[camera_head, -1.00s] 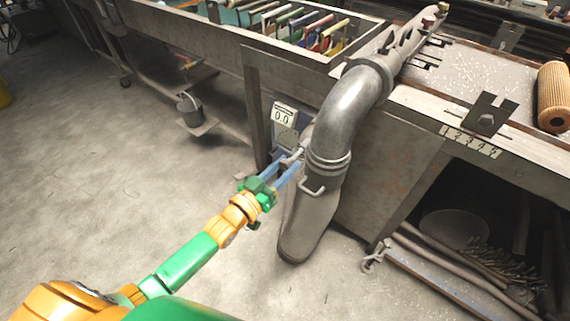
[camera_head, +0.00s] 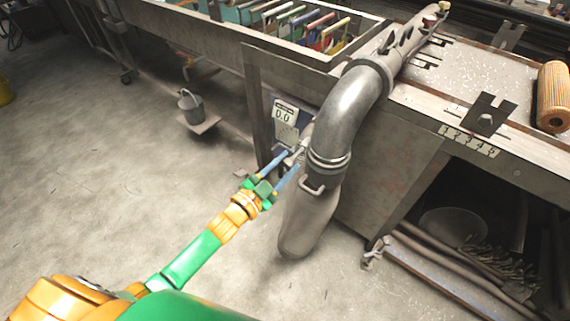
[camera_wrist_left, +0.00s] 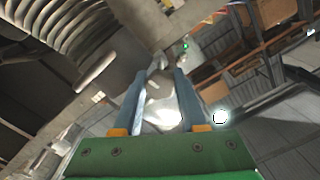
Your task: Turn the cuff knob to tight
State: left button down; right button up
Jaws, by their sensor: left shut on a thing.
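A small metal knob (camera_head: 300,153) sits at the left side of the cuff, mostly hidden by my fingers. My left gripper (camera_head: 292,160), with blue fingers, is shut on this knob. In the left wrist view, the two fingers (camera_wrist_left: 160,76) stand on either side of a pale shiny metal part (camera_wrist_left: 160,103). Its marking cannot be read. My right gripper is not in view.
A gauge (camera_head: 284,114) reading 0.0 is fixed behind the knob, near the bench leg (camera_head: 256,105). A bent handle (camera_head: 313,187) sticks out below the cuff. A bucket (camera_head: 190,105) stands back left.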

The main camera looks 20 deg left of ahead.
pick_arm(q)
jog(key=shift+m, duration=0.5)
jog(key=shift+c, duration=2.3)
grip_release()
jog(key=v, duration=0.7)
